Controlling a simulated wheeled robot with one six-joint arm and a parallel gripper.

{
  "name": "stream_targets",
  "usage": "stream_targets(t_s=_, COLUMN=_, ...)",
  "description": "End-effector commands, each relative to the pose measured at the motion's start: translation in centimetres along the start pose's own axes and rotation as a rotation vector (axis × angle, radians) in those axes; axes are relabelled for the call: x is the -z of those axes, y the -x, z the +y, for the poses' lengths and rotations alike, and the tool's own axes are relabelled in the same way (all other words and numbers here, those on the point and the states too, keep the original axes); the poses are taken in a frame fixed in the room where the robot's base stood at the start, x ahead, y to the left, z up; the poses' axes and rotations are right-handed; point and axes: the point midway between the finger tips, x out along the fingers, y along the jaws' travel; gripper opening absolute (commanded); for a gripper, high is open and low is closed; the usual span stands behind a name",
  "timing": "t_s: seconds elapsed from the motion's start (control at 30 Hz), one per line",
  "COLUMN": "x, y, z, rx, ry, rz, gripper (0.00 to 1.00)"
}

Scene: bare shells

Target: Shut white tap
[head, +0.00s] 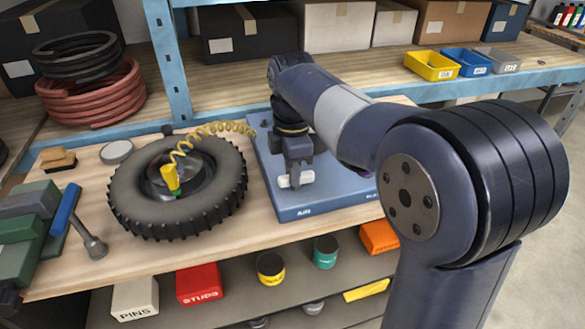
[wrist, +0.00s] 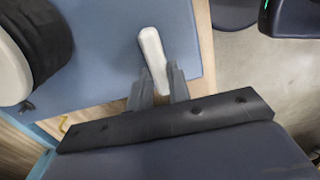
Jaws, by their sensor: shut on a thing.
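The white tap (head: 296,180) shows as a pale lever handle over the blue panel (head: 300,211) on the workbench. In the wrist view the white tap (wrist: 152,58) is a rounded bar that runs from between the fingers up over the blue surface. My gripper (head: 292,165) reaches down to it from above. In the wrist view my gripper (wrist: 160,80) is shut on the tap's handle, with one dark finger on each side. The tap's body and pivot are hidden by my gripper and arm.
A tyre (head: 178,186) with a coiled yellow hose (head: 205,131) lies left of the panel. A blue-handled hammer (head: 76,220) and green blocks (head: 28,238) are farther left. A shelf below holds a red box (head: 199,284) and cans. My arm covers the right side.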

Motion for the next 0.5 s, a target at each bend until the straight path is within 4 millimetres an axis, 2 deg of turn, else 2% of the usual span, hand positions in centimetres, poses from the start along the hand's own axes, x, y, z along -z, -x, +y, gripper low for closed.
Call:
stream_targets(t_s=0.27, x=0.01, y=0.3, z=0.11, rx=0.001, ry=-0.157, rz=0.001, gripper=0.0)
stream_targets(t_s=0.5, x=-0.04, y=0.34, z=0.27, rx=0.002, ry=-0.376, rz=0.001, gripper=0.0)
